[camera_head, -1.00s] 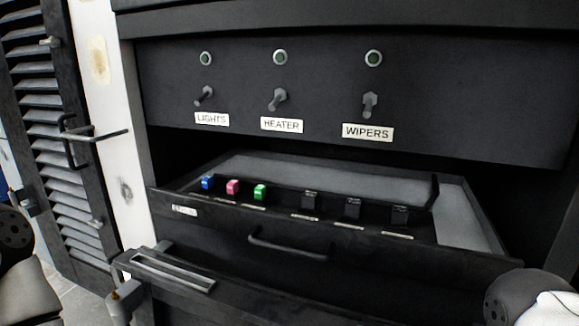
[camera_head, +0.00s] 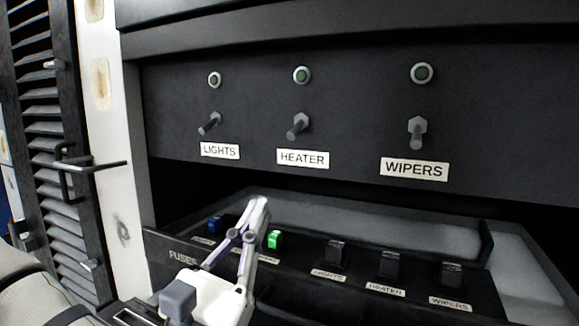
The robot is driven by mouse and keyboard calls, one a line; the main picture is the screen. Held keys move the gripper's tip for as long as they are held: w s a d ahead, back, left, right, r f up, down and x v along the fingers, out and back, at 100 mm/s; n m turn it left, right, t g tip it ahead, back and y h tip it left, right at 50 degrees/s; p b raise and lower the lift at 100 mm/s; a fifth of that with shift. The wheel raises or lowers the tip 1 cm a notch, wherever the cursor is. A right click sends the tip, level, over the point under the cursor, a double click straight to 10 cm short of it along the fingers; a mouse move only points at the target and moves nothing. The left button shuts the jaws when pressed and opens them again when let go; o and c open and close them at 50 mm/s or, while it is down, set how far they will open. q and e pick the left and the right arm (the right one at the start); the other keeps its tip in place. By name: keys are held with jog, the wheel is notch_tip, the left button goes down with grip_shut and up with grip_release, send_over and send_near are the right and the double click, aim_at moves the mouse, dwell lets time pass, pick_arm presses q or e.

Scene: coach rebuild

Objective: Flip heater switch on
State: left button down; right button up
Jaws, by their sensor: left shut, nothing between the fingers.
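The heater switch (camera_head: 298,127) is a grey toggle lever on the dark panel, above the HEATER label (camera_head: 303,159). Its lever points down and to the left. A round lamp (camera_head: 301,75) above it looks dull green; I cannot tell whether it is lit. My left gripper (camera_head: 258,204) is shut and empty. It is in front of the open fuse drawer, below and to the left of the heater switch and apart from it. It hides part of the drawer front and the pink fuse's place. My right gripper is not in view.
The LIGHTS switch (camera_head: 209,123) and WIPERS switch (camera_head: 417,132) flank the heater switch. The open fuse drawer (camera_head: 500,230) juts out below, holding a blue fuse (camera_head: 214,224), a green fuse (camera_head: 275,239) and several black ones. A louvred door (camera_head: 48,150) stands at left.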

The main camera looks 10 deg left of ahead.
aim_at(296, 129)
pick_arm(q)
jog(key=shift+r, duration=0.1)
jog(key=p+x, duration=0.2)
jog(key=x, duration=0.7)
jog(key=shift+w+d+r, duration=0.15)
jog(key=shift+w+r, duration=0.05)
jog(key=shift+w, duration=0.15)
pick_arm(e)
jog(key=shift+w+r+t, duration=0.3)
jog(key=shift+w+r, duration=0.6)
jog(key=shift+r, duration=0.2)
